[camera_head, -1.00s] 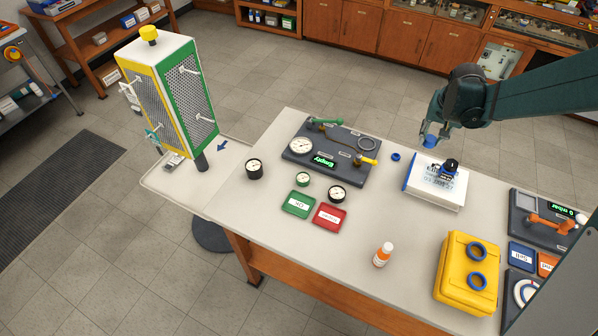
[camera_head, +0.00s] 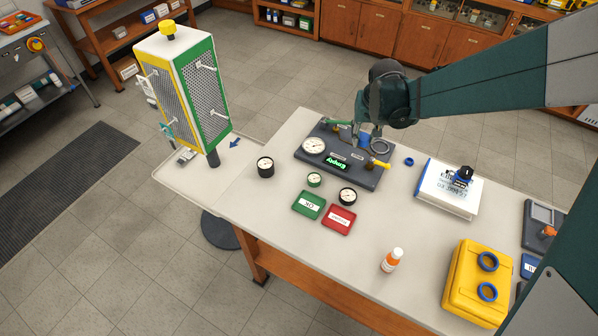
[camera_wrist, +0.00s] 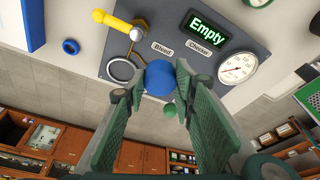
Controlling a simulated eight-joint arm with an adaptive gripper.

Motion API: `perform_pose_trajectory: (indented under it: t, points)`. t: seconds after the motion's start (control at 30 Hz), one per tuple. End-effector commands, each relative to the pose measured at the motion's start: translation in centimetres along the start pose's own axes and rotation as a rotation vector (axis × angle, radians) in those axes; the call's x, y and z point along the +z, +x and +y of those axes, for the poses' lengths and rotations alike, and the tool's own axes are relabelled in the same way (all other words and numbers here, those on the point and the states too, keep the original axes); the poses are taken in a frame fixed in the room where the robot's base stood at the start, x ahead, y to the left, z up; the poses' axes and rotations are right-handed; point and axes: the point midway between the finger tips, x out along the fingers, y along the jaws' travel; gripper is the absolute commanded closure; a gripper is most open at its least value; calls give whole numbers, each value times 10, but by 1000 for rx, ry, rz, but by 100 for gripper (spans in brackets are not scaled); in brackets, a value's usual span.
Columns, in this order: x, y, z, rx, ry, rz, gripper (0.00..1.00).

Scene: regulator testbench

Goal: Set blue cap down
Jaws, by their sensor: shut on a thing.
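The blue cap (camera_wrist: 160,78) is between the fingertips of my gripper (camera_wrist: 157,95) in the wrist view. My gripper is shut on it. In the head view the cap (camera_head: 365,139) shows just below my gripper (camera_head: 362,128), over the back of the dark gauge panel (camera_head: 350,176). I cannot tell how high above the panel it is. The panel carries a white dial, a green "Empty" display, a yellow-handled valve and a coiled loop.
A blue ring (camera_head: 408,161) lies right of the panel, near a white box (camera_head: 447,190). Small gauges (camera_head: 347,196), green (camera_head: 308,205) and red (camera_head: 339,219) trays, an orange-white bottle (camera_head: 391,260) and a yellow case (camera_head: 470,283) stand nearer. Bare tabletop lies around the bottle.

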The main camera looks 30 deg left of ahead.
Motion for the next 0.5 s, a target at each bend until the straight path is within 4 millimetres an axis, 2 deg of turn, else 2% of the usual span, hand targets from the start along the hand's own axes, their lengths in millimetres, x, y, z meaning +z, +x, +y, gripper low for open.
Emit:
perform_pose_trajectory:
  t: [0.03, 0.5]
  points:
    - [2, 0, -16, -6, -22, 0, 80]
    - [31, -9, -143, -56, -203, 2, 80]
